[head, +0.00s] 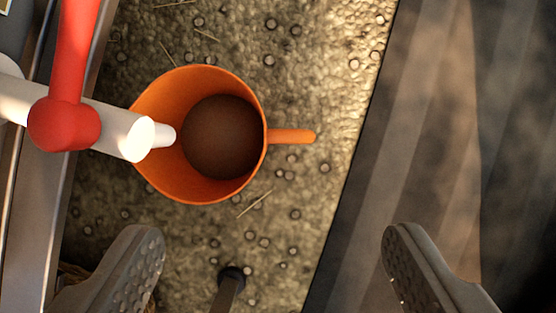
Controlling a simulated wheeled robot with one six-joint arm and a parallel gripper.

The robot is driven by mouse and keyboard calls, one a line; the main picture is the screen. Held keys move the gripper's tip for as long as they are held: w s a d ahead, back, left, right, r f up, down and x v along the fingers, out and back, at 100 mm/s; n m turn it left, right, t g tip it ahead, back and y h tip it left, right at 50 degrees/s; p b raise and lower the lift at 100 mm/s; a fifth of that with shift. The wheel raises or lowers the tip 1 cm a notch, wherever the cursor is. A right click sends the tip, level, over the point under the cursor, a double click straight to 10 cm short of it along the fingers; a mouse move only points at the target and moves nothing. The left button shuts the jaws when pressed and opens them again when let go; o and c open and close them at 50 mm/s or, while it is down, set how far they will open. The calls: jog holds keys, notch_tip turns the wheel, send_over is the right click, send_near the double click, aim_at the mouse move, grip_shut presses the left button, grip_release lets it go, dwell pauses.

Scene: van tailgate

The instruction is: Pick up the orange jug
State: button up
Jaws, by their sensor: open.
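The orange jug (254,98) is seen from above, upright on a rough tan surface, left of the picture's middle. Its inside is dark brown toward the bottom. Its handle (292,136) points right and its lip is at the upper left. A white spout with a red lever overlaps its left rim. My gripper (272,258) is open, with one finger at the lower left and one at the lower right. The jug lies ahead of the fingers, apart from them, with nothing seen between the fingertips except a dark post.
The white spout (121,130) and its red lever (68,120) reach in from the left over the jug. A dark post (230,290) stands below the jug. A metal rail (42,190) runs along the left. The tan surface (320,60) ends at a slanting edge beside dark ribbed flooring (430,130).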

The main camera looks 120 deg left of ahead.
aim_at(288, 141)
jog(key=x, duration=0.4)
jog(key=s+x, duration=0.1)
jog(key=x, duration=0.4)
jog(key=s+x, duration=0.1)
jog(key=x, duration=0.4)
jog(key=shift+f, duration=0.4)
jog(key=shift+s+x, duration=0.15)
jog(key=shift+x, duration=1.15)
jog(key=shift+s+x, duration=0.1)
jog(key=shift+x, duration=1.25)
jog(key=shift+a+f, duration=0.1)
jog(key=shift+a, duration=0.1)
jog(key=shift+c, duration=0.2)
jog(key=c, duration=1.4)
